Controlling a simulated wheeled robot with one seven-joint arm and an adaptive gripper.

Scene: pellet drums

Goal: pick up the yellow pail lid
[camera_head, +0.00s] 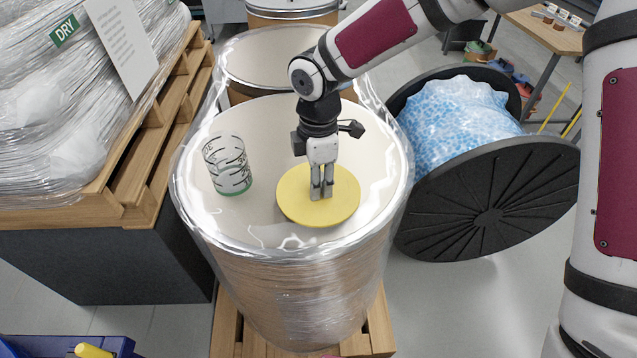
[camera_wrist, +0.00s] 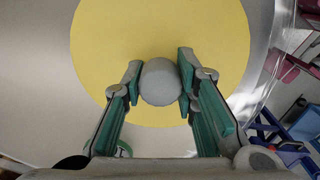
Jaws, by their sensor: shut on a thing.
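The yellow pail lid (camera_head: 291,204) is a flat round disc on or just above the pale top of the wrapped drum, right of the middle of that top; I cannot tell whether it touches. In the wrist view the lid (camera_wrist: 105,50) fills the upper middle, with a round grey knob (camera_wrist: 161,82) on it. My gripper (camera_head: 321,194) points down over the lid's middle. In the wrist view its two green-padded fingers (camera_wrist: 160,85) stand on both sides of the knob and grip it. The knob is mostly hidden by the fingers in the head view.
A clear marked beaker (camera_head: 228,167) stands on the drum top (camera_head: 260,120) left of the lid. A shiny raised rim (camera_head: 285,250) surrounds the top. A wrapped pallet load (camera_head: 60,110) stands left, a black spool-like drum (camera_head: 485,200) right. Another open drum (camera_head: 270,60) is behind.

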